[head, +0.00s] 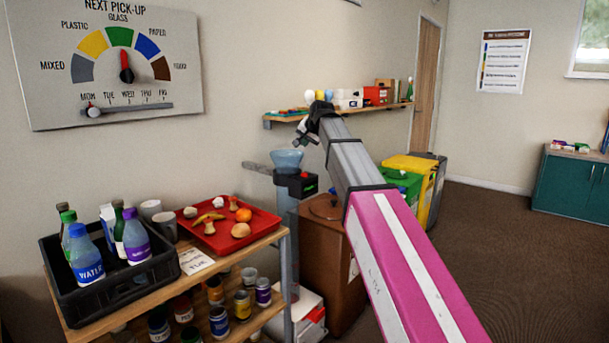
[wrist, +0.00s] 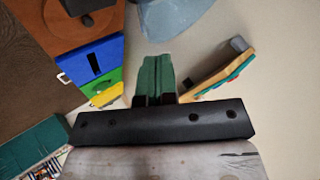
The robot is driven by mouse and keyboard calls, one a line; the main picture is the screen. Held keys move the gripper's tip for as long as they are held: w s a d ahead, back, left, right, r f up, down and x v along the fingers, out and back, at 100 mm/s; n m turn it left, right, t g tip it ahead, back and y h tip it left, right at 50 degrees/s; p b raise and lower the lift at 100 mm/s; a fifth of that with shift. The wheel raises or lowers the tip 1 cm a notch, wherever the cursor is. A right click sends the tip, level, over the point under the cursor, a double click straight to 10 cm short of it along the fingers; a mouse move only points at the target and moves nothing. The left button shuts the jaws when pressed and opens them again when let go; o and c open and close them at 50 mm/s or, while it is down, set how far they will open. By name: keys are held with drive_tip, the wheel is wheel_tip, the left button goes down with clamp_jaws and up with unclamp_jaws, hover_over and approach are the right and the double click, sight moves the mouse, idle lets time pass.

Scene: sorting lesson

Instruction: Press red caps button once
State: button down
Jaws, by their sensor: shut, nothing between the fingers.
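My gripper (head: 307,134) is above and slightly right of the box in the head view, apart from the button. In the wrist view my gripper's greenish fingers (wrist: 155,70) are together with nothing between them. The button does not show in the wrist view.
A wooden rack holds a black crate (head: 118,277) of bottles and a red tray (head: 222,238) of food scraps. A brown bin (head: 325,250) stands below the box, with green and yellow bins (head: 410,165) behind. A wall shelf (head: 340,110) is beyond my gripper. Carpet at right is clear.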

drive_tip(key=shift+f, duration=0.1)
drive_tip(key=shift+f, duration=4.35)
drive_tip(key=shift+f, duration=0.15)
drive_tip(key=shift+f, duration=0.3)
drive_tip(key=shift+f, duration=0.4)
drive_tip(key=shift+r, duration=0.9)
drive_tip(key=shift+r, duration=2.5)
